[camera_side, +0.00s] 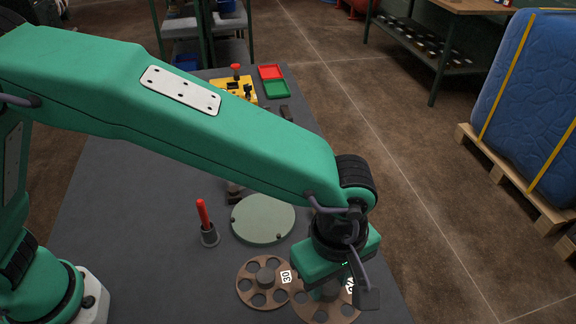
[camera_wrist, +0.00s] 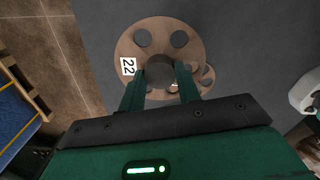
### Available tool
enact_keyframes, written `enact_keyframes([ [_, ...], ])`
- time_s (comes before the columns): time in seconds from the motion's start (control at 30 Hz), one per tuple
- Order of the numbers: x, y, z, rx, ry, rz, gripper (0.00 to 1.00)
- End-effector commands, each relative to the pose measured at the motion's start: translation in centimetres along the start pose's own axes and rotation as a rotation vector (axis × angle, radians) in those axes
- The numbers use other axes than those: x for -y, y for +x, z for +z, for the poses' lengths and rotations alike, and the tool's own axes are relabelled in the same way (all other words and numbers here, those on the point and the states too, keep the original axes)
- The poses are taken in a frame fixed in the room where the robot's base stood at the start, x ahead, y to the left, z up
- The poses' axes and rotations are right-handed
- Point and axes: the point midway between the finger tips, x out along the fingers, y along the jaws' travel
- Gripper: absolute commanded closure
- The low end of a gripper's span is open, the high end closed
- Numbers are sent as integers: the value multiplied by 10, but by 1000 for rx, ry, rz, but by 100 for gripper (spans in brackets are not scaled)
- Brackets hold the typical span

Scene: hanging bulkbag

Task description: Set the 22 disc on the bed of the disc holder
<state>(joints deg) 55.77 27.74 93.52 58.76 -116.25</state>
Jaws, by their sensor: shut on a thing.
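The 22 disc (camera_wrist: 138,44) is a brown round plate with several holes, a central grey knob and a white 22 label. In the side view the 22 disc (camera_side: 312,311) is low at the front, partly hidden by my gripper. My gripper (camera_wrist: 160,73) is shut on its knob, one finger on each side. I cannot tell whether the disc is clear of the table. The disc holder's pale green round bed (camera_side: 263,218) lies behind and to the left of my gripper, and nothing is on it.
The 30 disc (camera_side: 250,295) lies just left of the 22 disc, partly behind it in the wrist view (camera_wrist: 208,74). A red-handled tool (camera_side: 203,213) stands in a grey cup left of the bed. Red and green trays (camera_side: 275,89) and a yellow box lie farther back.

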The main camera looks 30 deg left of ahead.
Motion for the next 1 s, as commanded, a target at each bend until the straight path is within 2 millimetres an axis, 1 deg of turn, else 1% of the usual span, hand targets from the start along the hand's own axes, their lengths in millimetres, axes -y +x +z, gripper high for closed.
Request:
enact_keyframes([
  [0.17, -7, 0, -21, 1, -42, 1, 100],
  [0.27, -11, 2, -42, 1, -82, 1, 100],
  [0.37, -16, 4, -67, 1, -131, 2, 100],
  [0.53, -21, 7, -118, 1, -228, 1, 100],
  [0.8, -18, 13, -196, 1, -384, 2, 100],
  [0.9, -14, 15, -220, 1, -433, 3, 100],
  [1.0, -10, 16, -238, 0, -470, 1, 100],
])
